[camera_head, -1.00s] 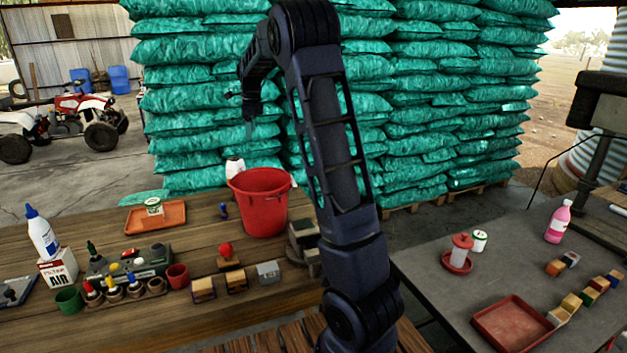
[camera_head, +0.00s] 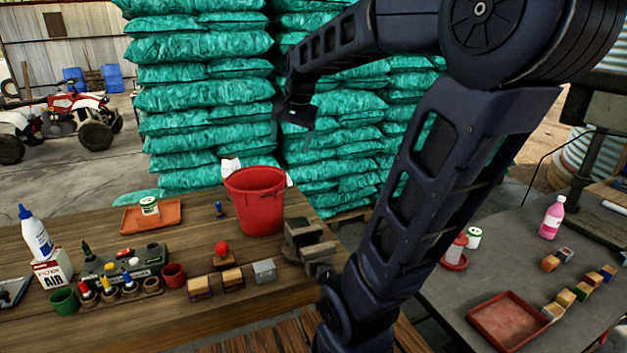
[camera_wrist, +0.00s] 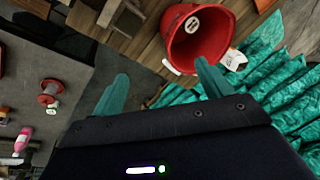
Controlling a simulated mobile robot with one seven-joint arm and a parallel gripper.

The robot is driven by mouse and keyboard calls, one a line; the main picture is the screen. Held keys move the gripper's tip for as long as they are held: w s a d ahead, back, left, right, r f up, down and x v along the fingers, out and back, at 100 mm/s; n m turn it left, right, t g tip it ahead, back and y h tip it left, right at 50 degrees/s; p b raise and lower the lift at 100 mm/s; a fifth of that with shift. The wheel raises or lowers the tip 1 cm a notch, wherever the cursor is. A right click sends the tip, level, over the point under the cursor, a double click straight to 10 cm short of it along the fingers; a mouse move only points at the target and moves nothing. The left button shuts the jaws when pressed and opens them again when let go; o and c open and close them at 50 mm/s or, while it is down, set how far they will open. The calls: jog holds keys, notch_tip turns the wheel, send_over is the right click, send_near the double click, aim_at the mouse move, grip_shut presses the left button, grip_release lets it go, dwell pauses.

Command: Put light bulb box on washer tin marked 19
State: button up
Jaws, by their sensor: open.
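My gripper (camera_head: 296,114) is raised in front of the green sacks, behind and above the red bucket. In the wrist view my gripper (camera_wrist: 161,68) has its two teal fingers wide apart with nothing between them. A small white box (camera_head: 231,166) shows partly behind the bucket; in the wrist view the white box (camera_wrist: 235,60) stands beside the bucket's rim. It may be the light bulb box; its print is unreadable. One white-and-green tin (camera_head: 149,205) is on an orange tray, another tin (camera_head: 473,238) on the grey table. I cannot read a 19 on either.
The red bucket (camera_head: 256,210) stands at the wooden table's back edge; a round white label shows inside it in the wrist view. A vise (camera_head: 306,240), wooden blocks, bottles and an air filter box (camera_head: 52,270) crowd that table. A red tray (camera_head: 508,320) lies on the grey table.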

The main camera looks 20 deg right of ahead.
jog(key=s+f+n, duration=0.3)
jog(key=s, duration=0.4)
jog(key=s+f+n+t+h, duration=0.1)
jog(key=s+f+n, duration=0.2)
jog(key=s, duration=0.4)
jog(key=shift+d+f+n, duration=0.25)
jog(key=shift+d+n, duration=0.15)
jog(key=shift+n, duration=0.2)
